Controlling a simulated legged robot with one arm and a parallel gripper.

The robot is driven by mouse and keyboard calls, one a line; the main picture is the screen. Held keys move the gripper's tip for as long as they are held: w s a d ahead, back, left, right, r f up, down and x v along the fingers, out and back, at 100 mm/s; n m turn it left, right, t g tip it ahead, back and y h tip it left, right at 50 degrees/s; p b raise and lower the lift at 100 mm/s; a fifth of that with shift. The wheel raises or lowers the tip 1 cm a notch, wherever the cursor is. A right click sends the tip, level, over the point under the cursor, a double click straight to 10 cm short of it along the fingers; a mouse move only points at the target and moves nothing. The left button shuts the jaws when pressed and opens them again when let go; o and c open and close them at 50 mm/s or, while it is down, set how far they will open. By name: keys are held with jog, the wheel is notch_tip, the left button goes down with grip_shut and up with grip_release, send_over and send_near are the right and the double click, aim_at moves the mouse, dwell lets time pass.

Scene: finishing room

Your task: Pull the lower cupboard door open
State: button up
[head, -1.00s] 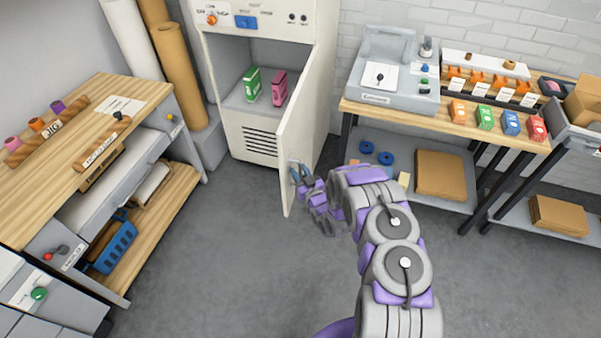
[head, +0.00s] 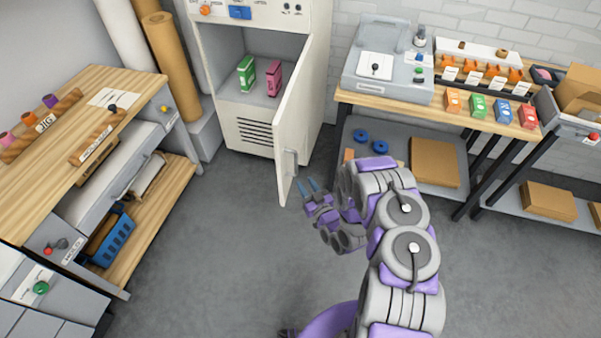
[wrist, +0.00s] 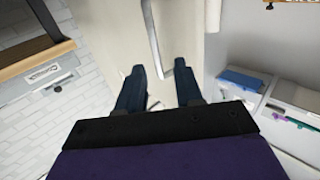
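The white cupboard (head: 229,125) stands at the back, its door (head: 297,115) swung wide open on the right-hand side. A green box (head: 246,73) and a pink box (head: 274,78) stand on its inner shelf. The door's upright bar handle (head: 290,163) shows near the door's free edge, and also in the wrist view (wrist: 152,35). My gripper (head: 307,185) is just in front and to the right of the handle, apart from it in the head view. In the wrist view its dark fingers (wrist: 159,67) are spread with nothing held between them.
A workbench (head: 122,85) with shelves and a blue basket (head: 112,240) stands on the left. A second bench (head: 430,107) with a grey machine (head: 390,62) and small boxes stands on the right. The grey floor (head: 215,255) is clear between them.

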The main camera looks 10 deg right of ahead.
jog(key=p+v, duration=0.4)
jog(key=v, duration=0.2)
jog(key=shift+a, duration=0.15)
jog(key=shift+w, duration=0.1)
dwell(0.3)
